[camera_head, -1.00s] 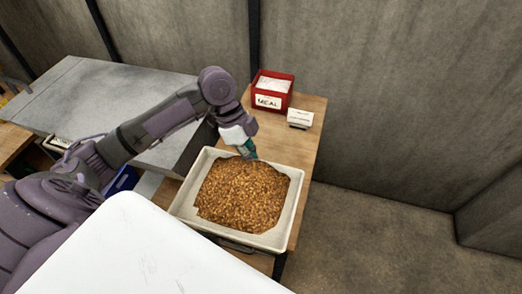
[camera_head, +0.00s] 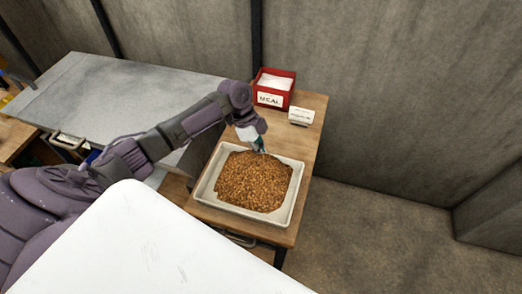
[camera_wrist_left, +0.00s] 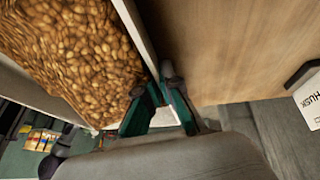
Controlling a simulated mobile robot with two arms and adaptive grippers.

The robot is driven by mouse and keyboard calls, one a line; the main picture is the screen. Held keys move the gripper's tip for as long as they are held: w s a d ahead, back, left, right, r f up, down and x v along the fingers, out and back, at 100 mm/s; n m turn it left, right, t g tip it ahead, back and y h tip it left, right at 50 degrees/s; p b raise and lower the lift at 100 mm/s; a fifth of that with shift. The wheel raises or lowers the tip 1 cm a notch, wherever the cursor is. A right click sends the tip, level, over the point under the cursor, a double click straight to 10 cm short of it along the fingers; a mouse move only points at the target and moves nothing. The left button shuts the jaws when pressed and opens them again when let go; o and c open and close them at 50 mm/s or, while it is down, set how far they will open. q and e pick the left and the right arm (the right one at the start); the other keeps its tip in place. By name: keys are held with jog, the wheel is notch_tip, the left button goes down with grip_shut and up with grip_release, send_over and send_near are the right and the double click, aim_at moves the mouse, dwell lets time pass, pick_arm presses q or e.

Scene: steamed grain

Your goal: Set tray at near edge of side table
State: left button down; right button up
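A white tray (camera_head: 240,213) filled with brown grain (camera_head: 253,182) is over the near end of the wooden side table (camera_head: 307,135) and looks set down on it. A strip of bare tabletop shows between the tray and the table's near edge. My left gripper (camera_head: 261,150) is at the tray's far wall. In the left wrist view, its green fingers (camera_wrist_left: 155,90) come together on both sides of the tray wall (camera_wrist_left: 134,22), shut on it. The exact contact at the fingertips is partly hidden. My right gripper is in neither view.
A red box (camera_head: 272,89) labelled MEAL and a small white labelled block (camera_head: 301,116) stand at the table's far end. A grey metal counter (camera_head: 110,98) is to the left. Bare floor (camera_head: 375,235) lies to the right.

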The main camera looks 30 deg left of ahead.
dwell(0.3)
pick_arm(q)
jog(key=c, duration=1.7)
grip_release()
jog(key=shift+f, duration=0.15)
jog(key=shift+c, duration=0.2)
jog(key=o, duration=0.4)
jog(key=shift+r, duration=0.25)
jog(key=shift+b+v, duration=1.1)
jog(key=shift+v, duration=4.8)
jog(key=shift+s, duration=0.1)
